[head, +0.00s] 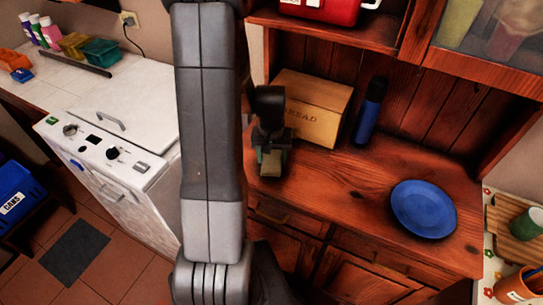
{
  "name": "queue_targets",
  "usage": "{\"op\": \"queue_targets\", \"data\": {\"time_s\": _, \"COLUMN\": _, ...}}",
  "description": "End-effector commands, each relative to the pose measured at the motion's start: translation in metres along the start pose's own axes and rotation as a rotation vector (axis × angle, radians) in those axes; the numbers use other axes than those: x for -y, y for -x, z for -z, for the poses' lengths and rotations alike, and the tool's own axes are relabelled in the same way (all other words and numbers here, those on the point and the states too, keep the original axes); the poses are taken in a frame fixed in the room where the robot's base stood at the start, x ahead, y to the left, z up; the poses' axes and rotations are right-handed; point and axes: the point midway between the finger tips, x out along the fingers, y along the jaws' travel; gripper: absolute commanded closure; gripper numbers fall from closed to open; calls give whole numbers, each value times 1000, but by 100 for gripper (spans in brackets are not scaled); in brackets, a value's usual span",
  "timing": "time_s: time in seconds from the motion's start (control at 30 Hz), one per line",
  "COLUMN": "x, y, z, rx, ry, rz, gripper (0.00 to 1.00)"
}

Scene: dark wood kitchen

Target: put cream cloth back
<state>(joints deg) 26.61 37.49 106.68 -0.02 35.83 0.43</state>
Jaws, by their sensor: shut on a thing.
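My gripper (270,150) is in front of the left end of the wooden bread box, low over the cabinet's counter. It points down and is shut on a small pale thing (268,164), which looks like the cream cloth. Only a little of it shows between and below the dark fingers, and the rest is hidden. I cannot tell whether it touches the counter. No other cream cloth shows.
The bread box (318,110), a blue bottle (370,108) and a blue plate (424,208) stand on the wooden counter (335,185). The counter between gripper and plate is clear. A white appliance (120,130) is left. A shelf with a red case (325,8) hangs above.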

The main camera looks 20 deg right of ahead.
Motion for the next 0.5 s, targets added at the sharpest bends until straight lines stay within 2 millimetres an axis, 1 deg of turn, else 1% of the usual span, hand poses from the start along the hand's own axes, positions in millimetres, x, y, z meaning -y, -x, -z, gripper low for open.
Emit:
{"op": "queue_targets", "data": {"time_s": 0.07, "x": 0, "y": -4, "z": 0, "rx": 1, "ry": 0, "rz": 0, "gripper": 66}}
{"op": "queue_targets", "data": {"time_s": 0.33, "x": 0, "y": -5, "z": 0, "rx": 0, "ry": 0, "rz": 0, "gripper": 66}}
{"op": "queue_targets", "data": {"time_s": 0.47, "x": 0, "y": -10, "z": 0, "rx": 0, "ry": 0, "rz": 0, "gripper": 66}}
{"op": "queue_targets", "data": {"time_s": 0.5, "x": 0, "y": -8, "z": 0, "rx": 0, "ry": 0, "rz": 0, "gripper": 37}}
